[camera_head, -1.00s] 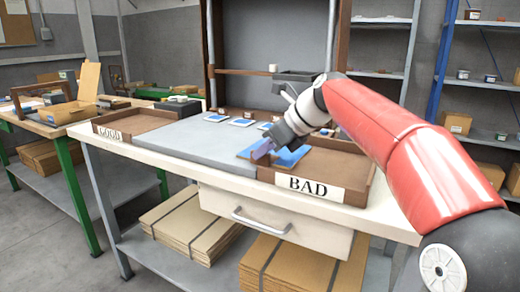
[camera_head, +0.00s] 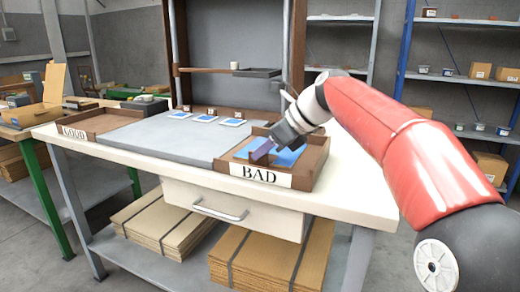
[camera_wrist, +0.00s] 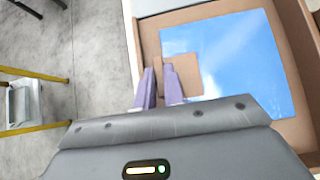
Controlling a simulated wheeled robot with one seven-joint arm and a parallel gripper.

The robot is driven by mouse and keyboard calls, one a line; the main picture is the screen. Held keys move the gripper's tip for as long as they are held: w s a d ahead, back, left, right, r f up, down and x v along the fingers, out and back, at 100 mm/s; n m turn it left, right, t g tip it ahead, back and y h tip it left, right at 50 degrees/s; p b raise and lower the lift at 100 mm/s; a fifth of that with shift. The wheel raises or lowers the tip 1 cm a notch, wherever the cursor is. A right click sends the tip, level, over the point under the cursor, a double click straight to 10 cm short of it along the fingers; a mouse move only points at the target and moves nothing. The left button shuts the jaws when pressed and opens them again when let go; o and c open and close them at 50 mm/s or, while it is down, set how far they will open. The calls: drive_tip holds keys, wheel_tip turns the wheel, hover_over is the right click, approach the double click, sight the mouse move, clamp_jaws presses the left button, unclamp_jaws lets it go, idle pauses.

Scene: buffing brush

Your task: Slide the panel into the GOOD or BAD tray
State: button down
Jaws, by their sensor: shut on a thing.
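The panel (camera_head: 288,157) is a flat blue plate lying inside the brown BAD tray (camera_head: 314,165) at the table's right end. In the wrist view the panel (camera_wrist: 235,65) shows a glossy blue face with a tan square patch at its near-left part. My gripper (camera_head: 262,152) reaches down over the tray's front side. The brown GOOD tray (camera_head: 112,121) stands empty at the table's left end.
A grey mat (camera_head: 165,138) lies between the trays. Several small blue-topped pieces (camera_head: 205,119) sit in a row at its back. A dark shelf tray (camera_head: 258,73) hangs behind. A side bench (camera_head: 30,115) is at left; shelving is at right.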

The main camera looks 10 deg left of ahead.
drive_tip(key=shift+s+d, duration=0.2)
drive_tip(key=shift+d, duration=0.45)
drive_tip(key=c, duration=1.4)
unclamp_jaws()
drive_tip(key=v, duration=0.7)
drive_tip(key=shift+s+d+r, duration=0.1)
drive_tip(key=shift+d+r, duration=0.15)
drive_tip(key=shift+d, duration=0.05)
